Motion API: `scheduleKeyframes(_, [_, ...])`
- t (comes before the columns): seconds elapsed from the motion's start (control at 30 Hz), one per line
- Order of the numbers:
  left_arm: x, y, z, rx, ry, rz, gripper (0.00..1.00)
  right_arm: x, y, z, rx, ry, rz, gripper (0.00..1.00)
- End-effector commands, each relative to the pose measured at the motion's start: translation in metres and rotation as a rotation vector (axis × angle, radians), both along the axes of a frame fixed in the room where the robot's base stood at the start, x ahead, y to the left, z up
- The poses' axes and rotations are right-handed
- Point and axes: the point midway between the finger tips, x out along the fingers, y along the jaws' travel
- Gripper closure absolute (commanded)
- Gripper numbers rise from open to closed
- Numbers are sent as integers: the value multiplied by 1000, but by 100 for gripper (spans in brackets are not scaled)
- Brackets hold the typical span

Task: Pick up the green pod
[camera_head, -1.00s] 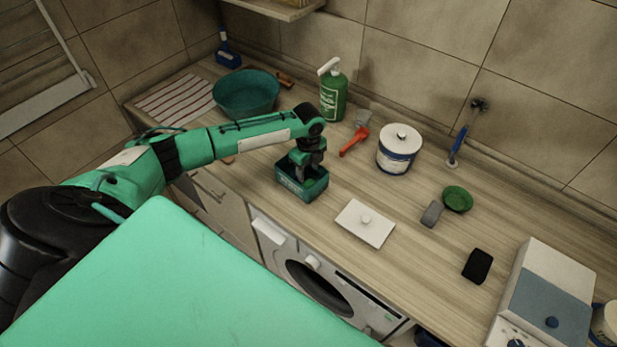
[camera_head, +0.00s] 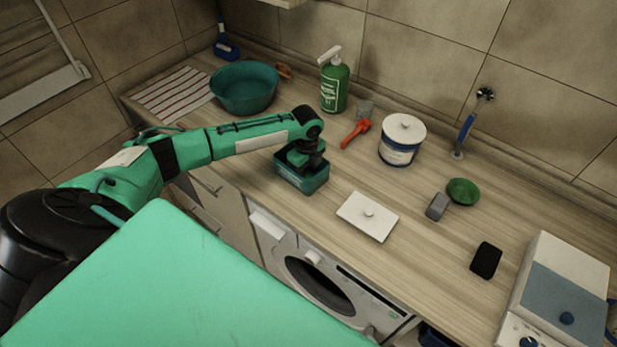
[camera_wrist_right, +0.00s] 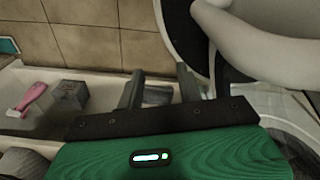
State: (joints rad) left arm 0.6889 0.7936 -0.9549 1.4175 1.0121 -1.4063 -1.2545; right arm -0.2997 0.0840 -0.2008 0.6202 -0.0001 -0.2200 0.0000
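A green open-topped box (camera_head: 301,182) stands near the counter's front edge in the head view. My left gripper (camera_head: 308,165) reaches down into it from above. Its fingertips are hidden by the box walls, so I cannot tell whether it is open or shut. No green pod can be seen; the inside of the box is mostly covered by my gripper. A white lid with a knob (camera_head: 367,218) lies on the counter right of the box. My right gripper (camera_wrist_right: 160,88) shows in the right wrist view with its fingers apart and nothing between them.
A teal basin (camera_head: 244,91), a green pump bottle (camera_head: 334,90), a red-handled tool (camera_head: 354,133) and a white-and-blue canister (camera_head: 401,142) stand behind the box. A grey block (camera_head: 437,206), a green dish (camera_head: 463,191) and a black block (camera_head: 486,260) lie to the right.

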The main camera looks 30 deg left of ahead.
Motion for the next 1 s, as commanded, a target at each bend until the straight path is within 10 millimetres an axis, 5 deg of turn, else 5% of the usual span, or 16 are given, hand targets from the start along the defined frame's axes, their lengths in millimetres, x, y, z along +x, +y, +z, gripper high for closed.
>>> scheduleKeyframes(0.57, [0,0,5,0,0,0,84,-1,4,5,4,1,-3,64])
scheduleKeyframes(1.0, [0,0,54,0,0,0,84,-1,7,49,7,1,-4,64])
